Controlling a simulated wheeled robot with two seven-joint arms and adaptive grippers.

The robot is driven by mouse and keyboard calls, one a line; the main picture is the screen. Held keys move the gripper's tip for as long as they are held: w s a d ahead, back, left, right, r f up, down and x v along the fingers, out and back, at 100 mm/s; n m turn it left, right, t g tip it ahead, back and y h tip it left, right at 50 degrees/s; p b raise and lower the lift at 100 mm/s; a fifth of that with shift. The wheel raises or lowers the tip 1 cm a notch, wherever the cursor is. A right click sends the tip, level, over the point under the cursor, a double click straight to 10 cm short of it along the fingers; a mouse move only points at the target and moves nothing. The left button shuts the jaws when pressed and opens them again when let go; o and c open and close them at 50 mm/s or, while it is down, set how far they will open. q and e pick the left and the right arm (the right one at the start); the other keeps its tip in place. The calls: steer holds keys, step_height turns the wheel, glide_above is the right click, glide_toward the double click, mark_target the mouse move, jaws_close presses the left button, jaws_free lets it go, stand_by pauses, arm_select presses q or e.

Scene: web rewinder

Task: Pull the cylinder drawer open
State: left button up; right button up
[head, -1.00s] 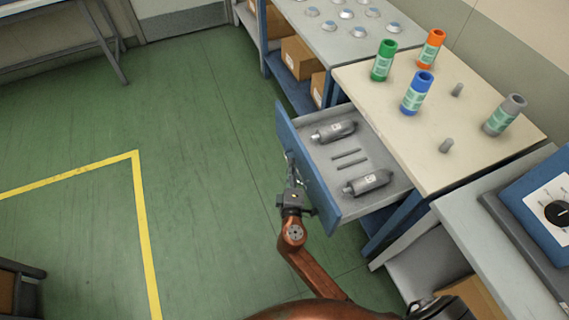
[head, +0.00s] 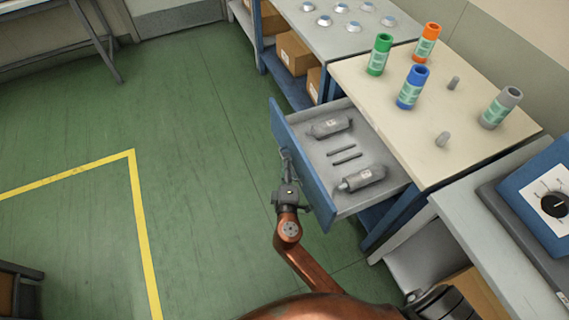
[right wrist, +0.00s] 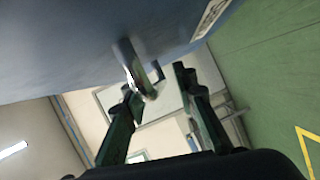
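The cylinder drawer (head: 315,203) stands pulled out from under the beige-topped bench, with its blue front toward the floor side. Inside lie two grey cylinders (head: 331,127) (head: 362,179) and two thin rods (head: 346,153). My right gripper (head: 286,160) is at the outer face of the drawer front, by its handle. In the right wrist view the metal handle (right wrist: 138,68) stands out from the blue front, close to the left finger. The fingers of my right gripper (right wrist: 155,82) are apart, with a gap between them. My left gripper does not show.
A blue control box (head: 545,190) is at the right. The green floor (head: 195,150) left of the drawer is clear.

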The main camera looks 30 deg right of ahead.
steer(key=shift+s+a, duration=0.1)
steer(key=shift+s, duration=0.1)
steer(key=v, duration=1.1)
steer(key=shift+s, duration=0.25)
steer(key=shift+a, duration=0.15)
